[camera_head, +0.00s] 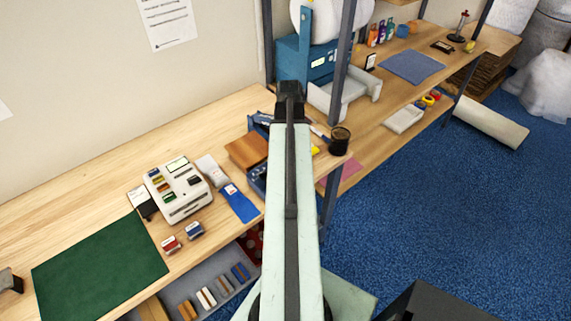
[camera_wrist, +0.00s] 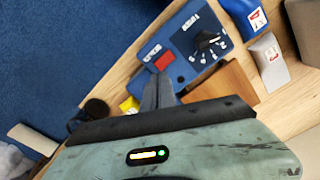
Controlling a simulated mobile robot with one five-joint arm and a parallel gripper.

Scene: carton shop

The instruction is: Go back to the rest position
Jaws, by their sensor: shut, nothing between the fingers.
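My gripper (camera_head: 290,88) is at the far end of my pale green arm, which reaches forward and up the middle of the head view. In the wrist view my gripper's fingers (camera_wrist: 158,92) are together with nothing between them. They appear in front of a blue device (camera_wrist: 190,45) with a black knob and a red panel. A brown wooden block (camera_wrist: 224,84) lies beside that device. In the head view my arm hides part of the workbench around the blue device (camera_head: 257,178).
A wooden workbench (camera_head: 95,165) runs along the wall, with a white machine (camera_head: 180,192) and green mat (camera_head: 100,268). A dark cup (camera_head: 340,140) stands near its edge, right of my arm. A grey upright (camera_head: 343,60) rises close to my gripper. Blue carpet (camera_head: 430,210) is open at right.

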